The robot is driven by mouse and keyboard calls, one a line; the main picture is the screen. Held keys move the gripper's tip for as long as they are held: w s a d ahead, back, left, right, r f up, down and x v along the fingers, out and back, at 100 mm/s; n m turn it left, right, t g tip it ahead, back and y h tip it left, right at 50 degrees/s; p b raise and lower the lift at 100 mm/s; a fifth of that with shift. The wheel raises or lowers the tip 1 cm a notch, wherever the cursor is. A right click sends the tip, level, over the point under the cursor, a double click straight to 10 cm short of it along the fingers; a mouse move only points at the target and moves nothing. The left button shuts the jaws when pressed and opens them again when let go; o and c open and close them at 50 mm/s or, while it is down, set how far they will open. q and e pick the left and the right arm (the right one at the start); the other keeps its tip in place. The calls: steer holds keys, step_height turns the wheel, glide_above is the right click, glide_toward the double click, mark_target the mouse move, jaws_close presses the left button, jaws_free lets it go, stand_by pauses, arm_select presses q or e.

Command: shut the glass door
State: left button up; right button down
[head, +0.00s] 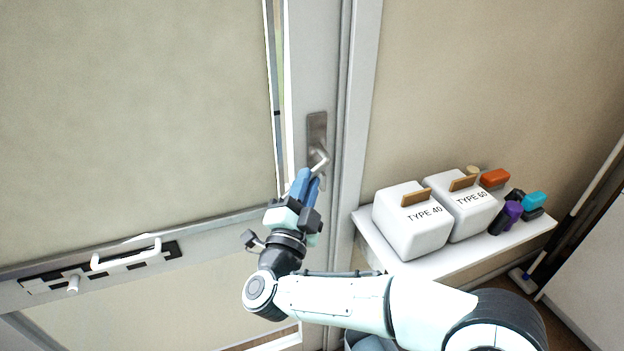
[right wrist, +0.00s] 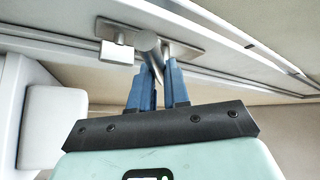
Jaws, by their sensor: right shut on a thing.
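The door fills the left of the head view, with a pale grey stile (head: 306,70) and a large beige panel (head: 130,110). A narrow bright strip shows between panel and stile. A metal door handle (head: 319,158) sits on a plate on the stile; it also shows in the right wrist view (right wrist: 150,44). My right gripper (head: 306,180) is at the handle, its blue fingers (right wrist: 156,84) shut on the lever's end, which they partly hide. I cannot tell whether the door stands slightly ajar. My left gripper is not in view.
Right of the door, a white shelf (head: 455,256) holds two white boxes, TYPE 40 (head: 408,232) and TYPE 60 (head: 462,213), and several small coloured items. A white pull handle (head: 127,256) is on the door's lower rail. A pole leans at far right.

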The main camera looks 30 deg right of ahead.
steer(key=shift+s, duration=0.25)
steer(key=c, duration=1.1)
jaws_free()
steer(key=shift+s, duration=0.2)
steer(key=shift+a, duration=0.1)
steer(key=v, duration=1.3)
